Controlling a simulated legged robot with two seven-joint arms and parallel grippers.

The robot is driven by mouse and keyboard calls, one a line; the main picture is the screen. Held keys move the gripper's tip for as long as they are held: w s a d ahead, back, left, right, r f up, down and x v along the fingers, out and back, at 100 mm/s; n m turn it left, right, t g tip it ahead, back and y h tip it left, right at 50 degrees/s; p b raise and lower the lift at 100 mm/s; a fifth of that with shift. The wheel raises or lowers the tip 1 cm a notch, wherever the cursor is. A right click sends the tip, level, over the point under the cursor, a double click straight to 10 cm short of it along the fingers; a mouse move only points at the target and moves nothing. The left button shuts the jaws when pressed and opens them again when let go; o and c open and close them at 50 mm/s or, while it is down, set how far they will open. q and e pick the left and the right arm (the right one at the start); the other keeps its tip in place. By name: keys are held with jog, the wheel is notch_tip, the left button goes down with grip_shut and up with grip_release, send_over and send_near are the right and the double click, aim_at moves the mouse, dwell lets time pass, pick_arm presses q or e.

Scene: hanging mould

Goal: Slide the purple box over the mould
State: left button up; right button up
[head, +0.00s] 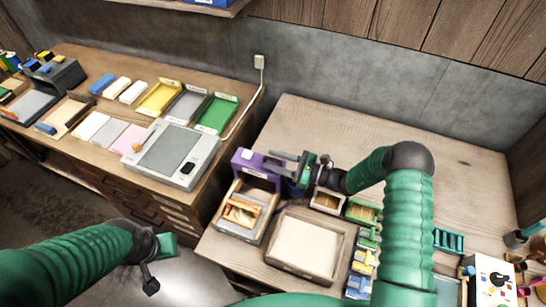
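The purple box (245,160) stands upright at the back left of the right-hand table, with a pale label on its face. My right gripper (275,161) reaches in from the right. Its grey fingers lie across the top right part of the purple box and hide some of it; I cannot tell whether they grip it. A small orange-brown wooden frame (241,212) sits in a wooden tray in front of the box; I cannot tell whether it is the mould. My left gripper (152,284) hangs low over the floor, away from both tables, with no object visible in it.
A wide tray with a pale sheet (305,247) lies in front of my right gripper. Small wooden and green trays (362,211) stand to its right. A grey-white machine (170,152) and coloured trays fill the left table. The back of the right table (330,125) is clear.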

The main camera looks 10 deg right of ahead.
jog(key=shift+w+f, duration=0.15)
jog(key=shift+w, duration=0.1)
jog(key=shift+c, duration=0.4)
jog(key=shift+s+a, duration=0.1)
grip_shut()
